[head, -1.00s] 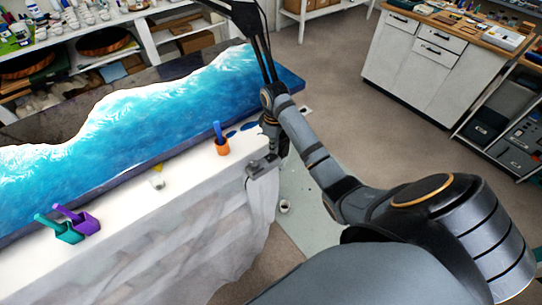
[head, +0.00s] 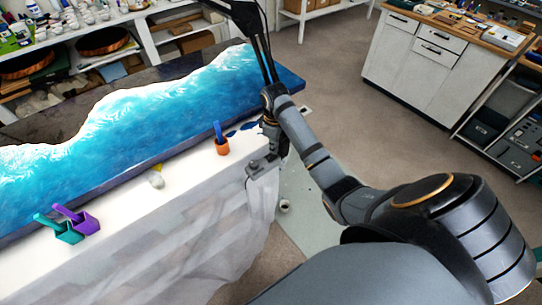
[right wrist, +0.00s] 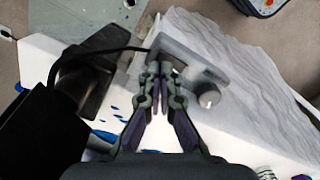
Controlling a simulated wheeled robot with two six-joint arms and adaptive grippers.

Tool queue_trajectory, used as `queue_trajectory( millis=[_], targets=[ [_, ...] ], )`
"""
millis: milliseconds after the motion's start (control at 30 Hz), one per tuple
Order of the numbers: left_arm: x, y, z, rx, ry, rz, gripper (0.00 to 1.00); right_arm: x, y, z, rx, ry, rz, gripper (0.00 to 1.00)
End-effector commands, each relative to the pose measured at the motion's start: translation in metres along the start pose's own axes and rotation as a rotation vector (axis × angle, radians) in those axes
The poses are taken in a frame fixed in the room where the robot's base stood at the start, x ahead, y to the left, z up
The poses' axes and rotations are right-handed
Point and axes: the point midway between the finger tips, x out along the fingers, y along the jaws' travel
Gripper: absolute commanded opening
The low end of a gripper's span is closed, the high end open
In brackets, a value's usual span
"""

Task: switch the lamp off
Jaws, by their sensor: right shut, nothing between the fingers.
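A grey control box (head: 262,167) sits at the right end of the white table, near its front edge. In the right wrist view the grey box (right wrist: 190,62) shows a round knob (right wrist: 208,97) and a black cable running off to the left. My right gripper (head: 277,150) points down at the box; in the right wrist view its fingertips (right wrist: 158,72) are together, over or against the box's near end, with nothing between them. Whether they touch it is unclear. The switch part under the fingertips is hidden. The lamp's head is not in view. My left gripper is not in view.
A blue and white resin slab (head: 185,105) covers much of the table. An orange cup (head: 222,147) with a blue stick, a small pale cup (head: 157,181), a purple cup (head: 88,224) and a teal cup (head: 68,234) stand along the front.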

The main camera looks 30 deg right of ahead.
Motion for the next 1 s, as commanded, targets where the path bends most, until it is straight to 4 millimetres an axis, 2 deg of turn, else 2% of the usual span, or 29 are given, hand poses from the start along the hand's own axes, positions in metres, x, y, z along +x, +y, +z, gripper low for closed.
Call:
queue_trajectory(
  millis=[1000],
  targets=[
    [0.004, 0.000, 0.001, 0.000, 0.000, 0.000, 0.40, 0.016, 0.000, 0.000, 0.000, -0.001, -0.001, 0.00]
  ],
)
